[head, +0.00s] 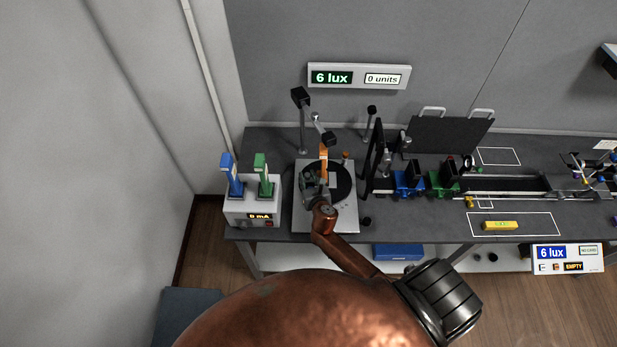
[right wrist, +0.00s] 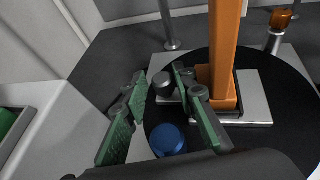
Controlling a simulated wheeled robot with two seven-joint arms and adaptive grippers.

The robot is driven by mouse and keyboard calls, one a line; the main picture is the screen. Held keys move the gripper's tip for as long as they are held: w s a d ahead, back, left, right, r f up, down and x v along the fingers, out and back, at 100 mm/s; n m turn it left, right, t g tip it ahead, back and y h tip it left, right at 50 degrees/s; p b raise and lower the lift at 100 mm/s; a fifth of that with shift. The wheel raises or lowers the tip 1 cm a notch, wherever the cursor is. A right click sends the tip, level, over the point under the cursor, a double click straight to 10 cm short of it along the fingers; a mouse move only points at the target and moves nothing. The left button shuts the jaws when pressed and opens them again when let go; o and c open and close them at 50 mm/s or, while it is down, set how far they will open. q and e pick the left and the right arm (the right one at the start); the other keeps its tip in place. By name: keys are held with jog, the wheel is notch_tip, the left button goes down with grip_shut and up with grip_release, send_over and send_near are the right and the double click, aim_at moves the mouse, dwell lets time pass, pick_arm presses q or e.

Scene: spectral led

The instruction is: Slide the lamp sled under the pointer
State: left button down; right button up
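No part is labelled as the lamp sled. In the right wrist view an orange upright (right wrist: 224,50) stands on a silver plate (right wrist: 258,108) on a black disc (right wrist: 290,150); I cannot tell if this is the sled or the pointer. The orange part also shows in the head view (head: 323,160). My right gripper (head: 314,183) is over the turntable base; in the wrist view its green fingers (right wrist: 160,78) are apart with nothing gripped. A grey knob (right wrist: 162,86) and a blue knob (right wrist: 168,140) show between them. My left gripper is out of view.
A white box (head: 252,212) with blue and green plugs stands left of the turntable. A yellow block (head: 500,225) lies in a white outline. A wall display (head: 359,76) reads 6 lux.

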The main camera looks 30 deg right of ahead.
jog(key=shift+s, duration=0.1)
jog(key=v, duration=1.2)
